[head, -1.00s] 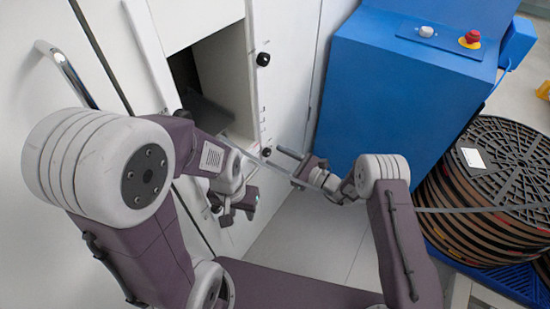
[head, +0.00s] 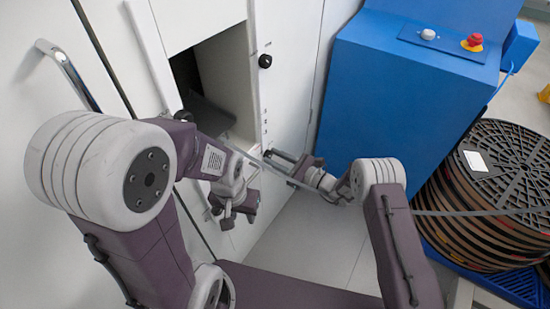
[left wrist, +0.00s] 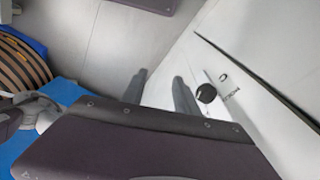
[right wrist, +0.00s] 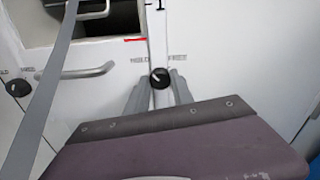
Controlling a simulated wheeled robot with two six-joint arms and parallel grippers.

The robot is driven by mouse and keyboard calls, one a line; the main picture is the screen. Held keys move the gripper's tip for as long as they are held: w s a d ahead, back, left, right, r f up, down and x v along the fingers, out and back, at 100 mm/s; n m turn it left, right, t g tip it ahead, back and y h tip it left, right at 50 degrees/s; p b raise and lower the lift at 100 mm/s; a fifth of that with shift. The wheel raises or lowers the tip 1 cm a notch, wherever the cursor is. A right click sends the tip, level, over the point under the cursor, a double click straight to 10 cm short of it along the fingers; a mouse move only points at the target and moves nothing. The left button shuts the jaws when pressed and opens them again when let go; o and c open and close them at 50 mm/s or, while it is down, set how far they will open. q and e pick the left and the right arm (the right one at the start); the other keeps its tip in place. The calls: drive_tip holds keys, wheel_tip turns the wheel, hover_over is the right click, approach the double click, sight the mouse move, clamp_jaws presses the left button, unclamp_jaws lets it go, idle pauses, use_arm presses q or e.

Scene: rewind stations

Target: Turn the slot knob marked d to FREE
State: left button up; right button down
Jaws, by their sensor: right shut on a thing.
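A black knob (right wrist: 160,78) with a small white mark sits on the white panel, centred between my right gripper's fingers in the right wrist view. HOLD is printed at its upper left and FREE at its upper right. The white mark seems to lean to the HOLD side. Its letter is not readable. My right gripper (head: 270,158) is shut on this knob and hides it in the head view. My left gripper (head: 232,215) is lower, open and empty, fingers apart in front of the panel. Another black knob (left wrist: 206,93) shows beside its fingers in the left wrist view.
A black knob (head: 265,61) is higher on the panel, beside the dark opening (head: 188,82). A grey band (right wrist: 50,85) crosses in front of the panel. A blue cabinet (head: 400,90) and stacked reels (head: 480,200) stand at the right.

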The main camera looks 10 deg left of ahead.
drive_tip(key=m, duration=0.4)
drive_tip(key=m+p, duration=0.1)
drive_tip(key=m, duration=0.3)
drive_tip(key=shift+m, duration=0.3)
drive_tip(key=m, duration=0.4)
drive_tip(key=shift+m, duration=0.3)
drive_tip(key=shift+f+m+p, duration=0.1)
drive_tip(key=shift+m+p, duration=0.35)
drive_tip(key=shift+m, duration=1.65)
drive_tip(key=c, duration=1.1)
unclamp_jaws()
